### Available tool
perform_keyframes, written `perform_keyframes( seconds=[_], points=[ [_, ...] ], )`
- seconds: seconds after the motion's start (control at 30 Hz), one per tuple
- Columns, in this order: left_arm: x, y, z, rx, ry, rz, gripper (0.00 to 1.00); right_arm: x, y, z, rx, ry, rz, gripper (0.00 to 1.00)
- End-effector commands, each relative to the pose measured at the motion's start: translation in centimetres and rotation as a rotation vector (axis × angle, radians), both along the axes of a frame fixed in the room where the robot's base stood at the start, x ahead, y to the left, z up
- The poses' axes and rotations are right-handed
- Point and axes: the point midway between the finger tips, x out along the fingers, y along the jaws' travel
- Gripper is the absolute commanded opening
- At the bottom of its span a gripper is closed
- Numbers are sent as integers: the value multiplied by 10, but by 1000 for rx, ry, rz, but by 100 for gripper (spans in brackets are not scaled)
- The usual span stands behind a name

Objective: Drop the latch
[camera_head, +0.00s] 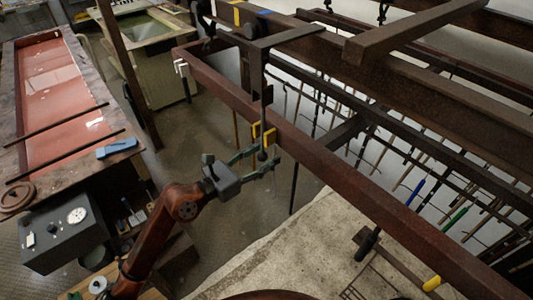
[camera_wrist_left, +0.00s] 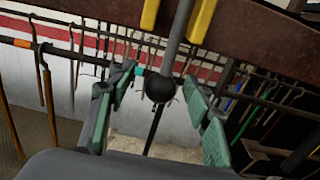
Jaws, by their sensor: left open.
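The latch is a dark rod (camera_head: 265,115) that hangs down from an overhead bracket past the side of a rusty brown rail (camera_head: 224,93). It ends in a dark round knob, which shows in the left wrist view (camera_wrist_left: 160,88). The rod passes between two yellow guides (camera_head: 257,133) on the rail; both guides show in the wrist view. My left gripper (camera_head: 268,159) is open, with its green-padded fingers on either side of the knob. In the wrist view a gap shows between the knob and each pad. My right gripper is in no view.
Hooks and tools hang from dark rails (camera_head: 420,150) behind the brown rail. A workbench with a red top (camera_head: 60,70) and a dark box with dials (camera_head: 62,232) stand at the left. Bare floor (camera_head: 225,215) and a pale slab (camera_head: 300,235) lie below.

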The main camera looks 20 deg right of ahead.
Motion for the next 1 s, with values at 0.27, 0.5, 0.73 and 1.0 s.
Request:
perform_keyframes(
  seconds=[0.27,0.5,0.73,1.0],
  points=[
    [-10,32,-1,2,0,1,46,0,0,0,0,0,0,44],
    [-17,54,-1,0,0,1,46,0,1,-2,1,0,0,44],
    [-19,57,0,0,0,0,46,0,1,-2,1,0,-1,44],
    [3,68,-23,-70,135,23,46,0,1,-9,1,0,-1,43]
  ],
)
